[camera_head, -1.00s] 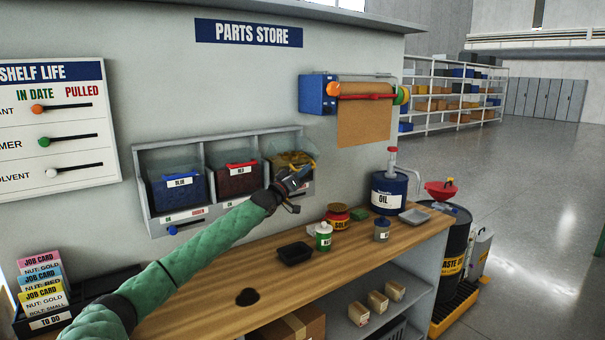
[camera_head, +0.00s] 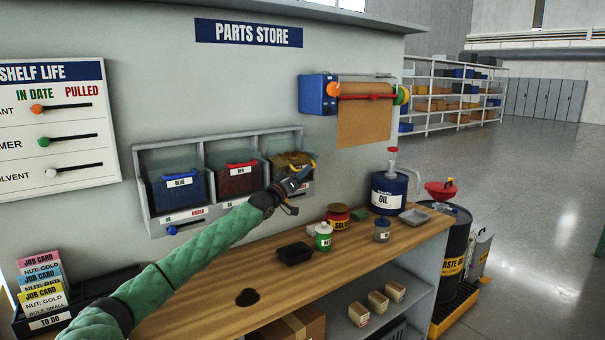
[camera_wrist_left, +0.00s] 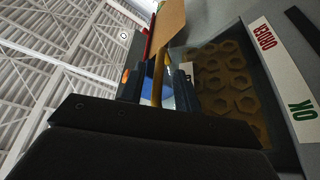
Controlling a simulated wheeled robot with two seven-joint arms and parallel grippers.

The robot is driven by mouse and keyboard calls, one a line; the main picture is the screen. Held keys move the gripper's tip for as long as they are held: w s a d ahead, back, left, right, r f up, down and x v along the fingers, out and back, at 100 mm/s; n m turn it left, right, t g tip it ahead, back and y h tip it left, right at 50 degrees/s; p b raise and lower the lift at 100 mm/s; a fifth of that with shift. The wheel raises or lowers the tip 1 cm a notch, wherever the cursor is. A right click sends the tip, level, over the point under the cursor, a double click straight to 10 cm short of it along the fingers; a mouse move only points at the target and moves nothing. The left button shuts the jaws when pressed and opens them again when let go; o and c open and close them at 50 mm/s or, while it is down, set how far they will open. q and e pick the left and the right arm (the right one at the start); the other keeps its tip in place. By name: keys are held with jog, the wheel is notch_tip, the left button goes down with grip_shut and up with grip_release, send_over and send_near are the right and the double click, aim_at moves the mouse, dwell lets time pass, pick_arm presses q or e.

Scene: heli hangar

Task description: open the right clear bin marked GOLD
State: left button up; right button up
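The right clear bin (camera_head: 284,160) holds gold-coloured contents and is at the right end of the grey wall rack. The arm partly covers its front, and its label is hidden. In the left wrist view hexagonal nuts (camera_wrist_left: 225,75) show in the bin. My left gripper (camera_head: 303,174) is at the bin's front right. In the wrist view its dark fingers (camera_wrist_left: 159,88) stand apart on both sides of a yellow handle bar (camera_wrist_left: 158,75), with gaps seeming to show beside the bar. How far the bin is open is unclear. My right gripper is not in view.
The blue bin (camera_head: 179,190) and red bin (camera_head: 238,181) sit to the left in the rack (camera_head: 150,150). Below, the wooden bench (camera_head: 262,280) carries a black tray (camera_head: 294,253), a green bottle (camera_head: 323,238) and a red-lidded tin (camera_head: 338,217). A paper roll holder (camera_head: 318,95) hangs above right.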

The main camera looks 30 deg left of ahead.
pick_arm(q)
jog(key=shift+s+a+f, duration=0.1)
jog(key=shift+s+f, duration=0.15)
jog(key=shift+s, duration=0.2)
jog(key=shift+b+v, duration=0.5)
jog(key=shift+v, duration=2.45)
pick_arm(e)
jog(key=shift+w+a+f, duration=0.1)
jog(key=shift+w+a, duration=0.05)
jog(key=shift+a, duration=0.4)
pick_arm(q)
jog(key=shift+r, duration=0.1)
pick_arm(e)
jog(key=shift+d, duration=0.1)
